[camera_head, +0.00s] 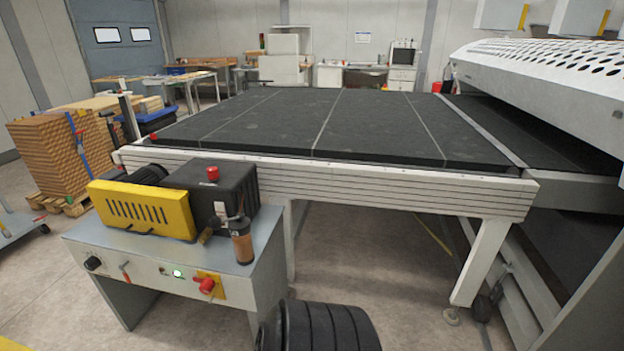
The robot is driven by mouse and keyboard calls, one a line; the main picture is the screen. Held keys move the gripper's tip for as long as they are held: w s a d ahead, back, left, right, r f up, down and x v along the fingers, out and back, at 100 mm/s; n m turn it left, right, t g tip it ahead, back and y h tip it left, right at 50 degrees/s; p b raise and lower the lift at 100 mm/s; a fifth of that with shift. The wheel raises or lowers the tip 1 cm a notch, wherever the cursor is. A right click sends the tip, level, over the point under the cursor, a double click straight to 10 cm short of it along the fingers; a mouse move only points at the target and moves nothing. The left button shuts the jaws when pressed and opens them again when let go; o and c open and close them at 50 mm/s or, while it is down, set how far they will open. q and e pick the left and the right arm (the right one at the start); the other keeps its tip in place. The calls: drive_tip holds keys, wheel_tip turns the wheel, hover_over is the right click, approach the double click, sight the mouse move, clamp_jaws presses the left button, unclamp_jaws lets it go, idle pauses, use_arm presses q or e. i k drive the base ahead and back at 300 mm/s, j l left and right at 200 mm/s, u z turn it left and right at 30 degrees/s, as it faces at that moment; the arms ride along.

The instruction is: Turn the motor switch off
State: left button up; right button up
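A grey control stand (228,280) stands at the lower left, in front of the conveyor table. On its front panel, a red rotary switch (207,286) sits on a yellow plate (218,291) at the right end. Further left are a small red-tipped lever (124,268) and a black knob (93,263) at the left end. No label is readable, so I cannot tell by marking which control is the motor switch.
A yellow-covered unit (143,208), a black box (212,190) with a red button on top (213,173) and a brown cylinder (241,241) sit on the stand. The conveyor (310,125) spans behind it. Stacked wood (62,155) is at left.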

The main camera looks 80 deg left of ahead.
sight(207, 286)
drive_tip(key=u, duration=3.8)
